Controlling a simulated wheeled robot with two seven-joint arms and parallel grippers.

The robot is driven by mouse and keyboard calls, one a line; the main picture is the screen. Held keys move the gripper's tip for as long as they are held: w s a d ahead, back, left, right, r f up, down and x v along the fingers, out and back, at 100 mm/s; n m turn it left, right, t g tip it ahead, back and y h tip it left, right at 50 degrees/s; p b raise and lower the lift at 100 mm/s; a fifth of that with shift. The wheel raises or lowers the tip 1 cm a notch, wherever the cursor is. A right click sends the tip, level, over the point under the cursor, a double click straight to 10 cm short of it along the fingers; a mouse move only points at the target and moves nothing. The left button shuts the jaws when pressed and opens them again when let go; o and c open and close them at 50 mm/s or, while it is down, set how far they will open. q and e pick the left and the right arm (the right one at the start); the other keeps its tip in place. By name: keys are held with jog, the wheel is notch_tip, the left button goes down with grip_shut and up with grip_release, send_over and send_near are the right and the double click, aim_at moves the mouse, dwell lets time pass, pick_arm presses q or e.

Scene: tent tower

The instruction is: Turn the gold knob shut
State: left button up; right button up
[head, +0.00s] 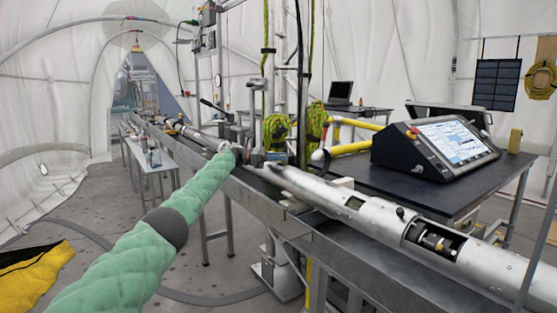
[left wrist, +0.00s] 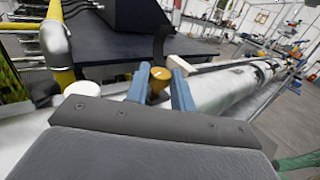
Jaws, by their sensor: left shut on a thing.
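The gold knob (left wrist: 159,80) shows in the left wrist view between the two blue fingers of my left gripper (left wrist: 160,72). The fingers are shut on it, one on each side, and partly hide it. In the head view my green left arm comes in from the lower left, and my left gripper (head: 262,157) is small at its far end, beside the silver tube on the long rail. I cannot make out the knob in the head view. How far the knob is turned cannot be told. My right gripper is not in view.
A silver tube (head: 330,192) lies along the metal rail (head: 255,192). A control console with a lit screen (head: 455,140) stands on the dark table (head: 425,193) at the right, near yellow pipes (head: 350,148). Ropes (head: 276,130) hang behind the gripper. The floor at left is mostly open.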

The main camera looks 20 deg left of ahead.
pick_arm(q)
jog(key=o, duration=1)
jog(key=v, duration=0.7)
jog(key=shift+a, duration=0.35)
